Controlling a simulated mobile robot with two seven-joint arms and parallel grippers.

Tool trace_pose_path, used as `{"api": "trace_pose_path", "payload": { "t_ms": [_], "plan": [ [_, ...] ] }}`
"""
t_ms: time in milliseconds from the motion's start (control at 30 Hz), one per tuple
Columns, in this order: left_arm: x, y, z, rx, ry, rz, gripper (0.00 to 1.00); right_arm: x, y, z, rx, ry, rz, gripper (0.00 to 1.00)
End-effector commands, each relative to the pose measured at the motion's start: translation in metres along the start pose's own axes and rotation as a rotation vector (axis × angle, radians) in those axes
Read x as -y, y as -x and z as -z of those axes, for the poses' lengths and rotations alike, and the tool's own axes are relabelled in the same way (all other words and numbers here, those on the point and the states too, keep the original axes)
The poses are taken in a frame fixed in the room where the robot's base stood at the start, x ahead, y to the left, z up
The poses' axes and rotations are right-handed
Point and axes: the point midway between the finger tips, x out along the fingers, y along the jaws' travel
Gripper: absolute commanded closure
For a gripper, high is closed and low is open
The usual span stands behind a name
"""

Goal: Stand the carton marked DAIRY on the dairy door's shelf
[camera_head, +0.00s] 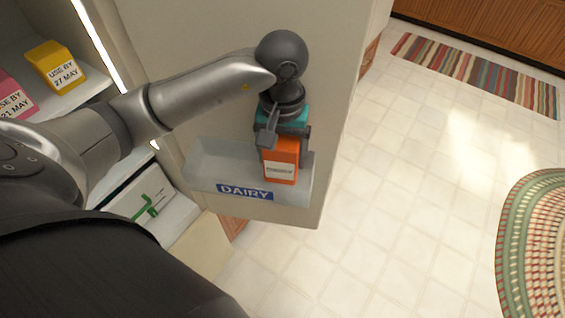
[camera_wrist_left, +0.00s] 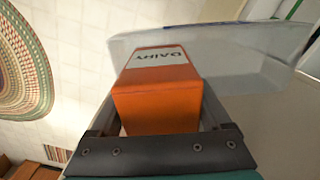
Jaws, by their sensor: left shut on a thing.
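The orange carton (camera_head: 281,166) has a white label; in the left wrist view the carton (camera_wrist_left: 158,98) reads DAIRY. My left gripper (camera_head: 283,143) is shut on the carton, with a finger on each side of it; the gripper also shows in the left wrist view (camera_wrist_left: 160,125). The carton looks upright at the right part of the dairy door's shelf (camera_head: 215,165), a clear bin with a blue DAIRY label. This shelf shows behind the carton in the left wrist view (camera_wrist_left: 245,55). I cannot tell whether the carton's base touches the shelf floor. My right gripper is not in view.
The open fridge door (camera_head: 190,40) carries the bin. Inside the fridge at the left are a yellow carton (camera_head: 54,66) and a pink carton (camera_head: 14,98) on a shelf. A white box with a green mark (camera_head: 140,197) sits lower. The bin's left part looks empty.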

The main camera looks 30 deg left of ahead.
Motion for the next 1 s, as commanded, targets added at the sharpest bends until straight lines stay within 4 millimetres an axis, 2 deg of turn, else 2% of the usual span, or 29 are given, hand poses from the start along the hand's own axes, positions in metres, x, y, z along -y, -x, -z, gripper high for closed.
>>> {"api": "trace_pose_path", "payload": {
  "t_ms": [167, 367, 500, 867, 900, 1000],
  "plan": [
    [0.0, -0.012, 0.0, 0.0, 0.002, -0.002, 1.0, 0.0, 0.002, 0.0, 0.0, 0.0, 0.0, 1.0],
    [0.0, -0.041, -0.001, 0.002, 0.003, 0.0, 1.0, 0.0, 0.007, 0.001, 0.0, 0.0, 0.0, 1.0],
    [-0.001, -0.045, 0.004, -0.003, 0.002, -0.003, 1.0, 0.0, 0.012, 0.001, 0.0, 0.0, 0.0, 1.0],
    [0.0, -0.05, 0.005, -0.005, 0.001, -0.002, 1.0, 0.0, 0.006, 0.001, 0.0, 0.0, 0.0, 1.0],
    [0.0, -0.05, 0.004, -0.003, 0.001, -0.001, 0.17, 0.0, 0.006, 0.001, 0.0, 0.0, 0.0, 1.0],
    [0.0, -0.049, 0.004, -0.003, 0.001, -0.001, 0.06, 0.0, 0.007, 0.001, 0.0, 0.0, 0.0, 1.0]
  ]
}}
